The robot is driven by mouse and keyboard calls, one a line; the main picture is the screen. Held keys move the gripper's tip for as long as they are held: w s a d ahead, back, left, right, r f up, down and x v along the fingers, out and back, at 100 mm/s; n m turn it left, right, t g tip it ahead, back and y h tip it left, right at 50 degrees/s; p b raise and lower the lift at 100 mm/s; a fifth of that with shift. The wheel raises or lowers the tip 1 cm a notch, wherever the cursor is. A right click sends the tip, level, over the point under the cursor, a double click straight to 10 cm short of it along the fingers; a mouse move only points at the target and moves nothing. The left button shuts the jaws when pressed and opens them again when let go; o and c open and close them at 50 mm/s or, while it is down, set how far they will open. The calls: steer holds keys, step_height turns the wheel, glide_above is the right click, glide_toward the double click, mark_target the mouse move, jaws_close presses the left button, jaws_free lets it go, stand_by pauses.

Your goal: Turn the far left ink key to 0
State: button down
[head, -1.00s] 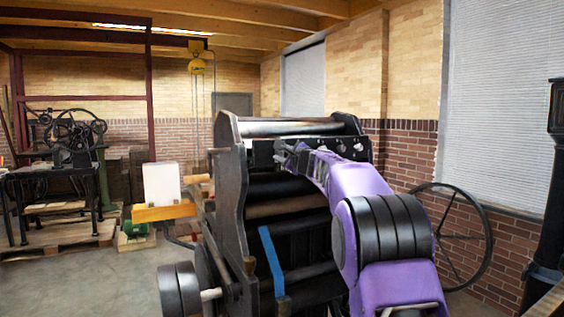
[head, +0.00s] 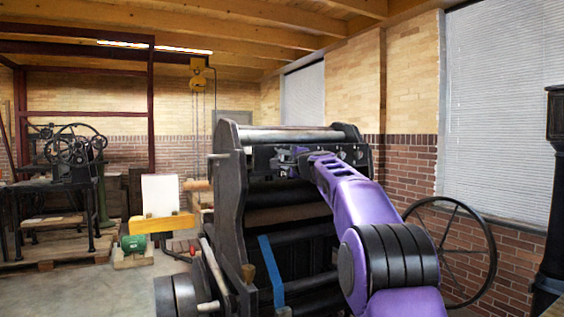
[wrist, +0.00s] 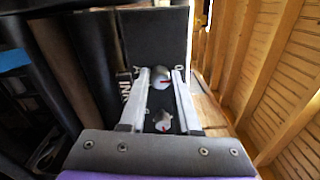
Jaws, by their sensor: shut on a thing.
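The ink key bar (head: 262,153) runs across the upper part of the dark press. My gripper (head: 286,160) is at the left part of this bar, and its fingers look small in the head view. In the wrist view my gripper (wrist: 168,74) has its two pale fingers closed around a grey round ink key (wrist: 159,80) with a red mark. A dark side plate (wrist: 155,38) stands just beyond this key. A second key (wrist: 163,121) with a red mark shows closer to the palm, between the fingers. Scale numbers are not readable.
Dark rollers (wrist: 75,55) lie left of the fingers in the wrist view. A blue strip (head: 271,270) hangs on the press front. A large spoked wheel (head: 455,252) stands right of my arm. Clear floor (head: 95,285) shows at the left.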

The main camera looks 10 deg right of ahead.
steer(key=c, duration=0.6)
jaws_free()
steer(key=shift+s, duration=0.1)
steer(key=shift+s+d+b, duration=0.15)
steer(key=shift+s+b, duration=0.15)
steer(key=shift+b, duration=0.05)
steer(key=b+v, duration=0.1)
steer(key=v, duration=1.5)
steer(key=shift+s+d, duration=0.1)
steer(key=shift+s, duration=0.2)
